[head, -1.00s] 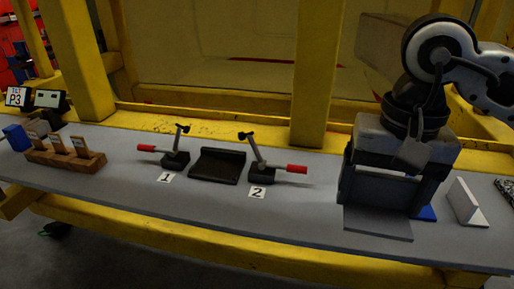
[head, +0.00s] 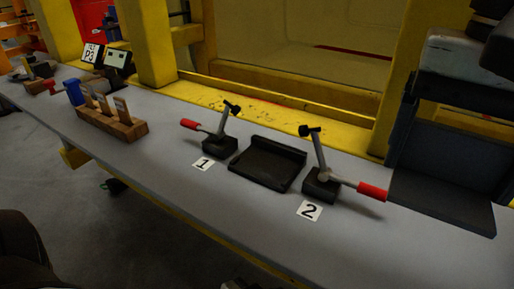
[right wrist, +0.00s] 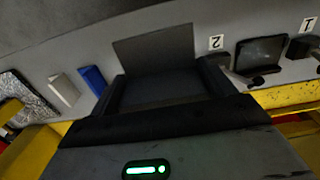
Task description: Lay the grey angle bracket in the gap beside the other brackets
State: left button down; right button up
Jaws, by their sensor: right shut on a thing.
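My right gripper (head: 450,165) is at the right edge of the head view, shut on the grey angle bracket (head: 443,205). The bracket's flat dark grey flange sticks out below the fingers, low over the table; I cannot tell whether it touches. In the right wrist view the flange (right wrist: 155,48) shows beyond the gripper (right wrist: 160,92), which hides the rest of the bracket. A blue bracket (right wrist: 93,80) and a white bracket (right wrist: 63,91) stand on the table to its left there. My left gripper is not in view.
A black L-shaped plate (head: 268,164) lies between two red-handled clamps (head: 220,147) (head: 322,184), labelled 1 and 2. A wooden block (head: 112,122) with upright pieces stands further left. Yellow posts (head: 140,40) rise behind the grey table (head: 240,225). The table's front is clear.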

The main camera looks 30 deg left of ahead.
aim_at(442, 178)
jog(key=f, duration=0.1)
jog(key=f+b, duration=0.1)
jog(key=f, duration=0.1)
jog(key=shift+w+b, duration=0.25)
jog(key=shift+b, duration=0.15)
jog(key=shift+w+d, duration=0.25)
jog(key=shift+d, duration=0.05)
jog(key=w+d+f, duration=0.4)
jog(key=d, duration=0.1)
jog(key=w+d+f, duration=0.3)
jog(key=shift+d+f, duration=0.1)
jog(key=shift+d, duration=0.15)
jog(key=shift+w+d+f, duration=0.4)
jog(key=shift+f, duration=0.25)
jog(key=f, duration=0.2)
jog(key=d+f, duration=0.1)
jog(key=shift+w+f, duration=0.35)
jog(key=shift+f, duration=0.05)
jog(key=shift+a+f, duration=0.1)
jog(key=shift+f, duration=0.15)
